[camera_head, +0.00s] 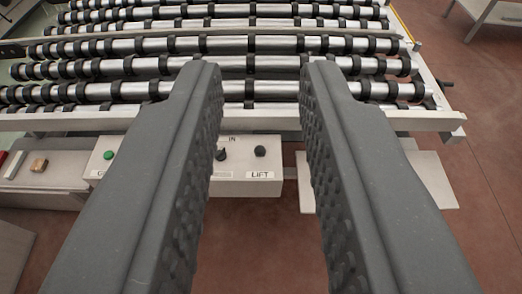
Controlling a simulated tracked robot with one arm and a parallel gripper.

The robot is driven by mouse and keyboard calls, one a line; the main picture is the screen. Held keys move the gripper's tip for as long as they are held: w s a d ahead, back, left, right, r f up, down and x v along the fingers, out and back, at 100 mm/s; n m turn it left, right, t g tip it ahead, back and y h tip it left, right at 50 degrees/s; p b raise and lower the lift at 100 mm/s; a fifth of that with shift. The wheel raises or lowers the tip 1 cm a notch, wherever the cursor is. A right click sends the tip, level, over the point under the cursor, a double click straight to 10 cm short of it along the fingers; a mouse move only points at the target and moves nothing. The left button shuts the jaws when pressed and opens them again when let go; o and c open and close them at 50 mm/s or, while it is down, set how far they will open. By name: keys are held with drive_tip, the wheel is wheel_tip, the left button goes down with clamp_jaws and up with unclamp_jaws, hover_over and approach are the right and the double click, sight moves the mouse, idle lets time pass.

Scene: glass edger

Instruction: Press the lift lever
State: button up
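The lift lever (260,151) is a short black knob on the white control box (246,187), above a label reading LIFT. My gripper (260,68) is open, with its two dark grey fingers on either side of the lever in the picture and nothing between them. The fingers reach past the lever toward the roller table in the picture. I cannot tell how far above the box they are. The left finger covers part of the control box.
A second black lever (221,154) is left of the lift lever, and a green button (108,155) sits farther left. The roller conveyor (253,122) spans the back. A pale plate (432,180) is at right. Reddish floor (258,245) is open in front.

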drive_tip(key=shift+w+d+f, duration=0.15)
drive_tip(key=shift+w+f, duration=0.05)
drive_tip(key=shift+f, duration=0.1)
clamp_jaws()
drive_tip(key=w+d+f+n+b, duration=0.1)
drive_tip(key=w+d+f+b, duration=0.3)
drive_tip(key=f, duration=0.6)
drive_tip(key=w+d+f+n+t+b, duration=0.1)
drive_tip(key=w+f+b, duration=0.2)
drive_tip(key=w+f, duration=0.5)
drive_tip(key=w+d+f+n+b, duration=0.1)
drive_tip(key=w+d+f+b, duration=0.25)
drive_tip(key=f, duration=0.75)
drive_tip(key=a+f+t+y+b, duration=0.2)
drive_tip(key=f+b, duration=0.3)
drive_tip(key=f, duration=0.9)
drive_tip(key=a+f+t+y+b, duration=0.2)
drive_tip(key=f+b, duration=0.4)
drive_tip(key=f, duration=0.8)
drive_tip(key=shift+s+a+f, duration=0.15)
drive_tip(key=shift+s+a, duration=0.05)
drive_tip(key=shift+a, duration=0.5)
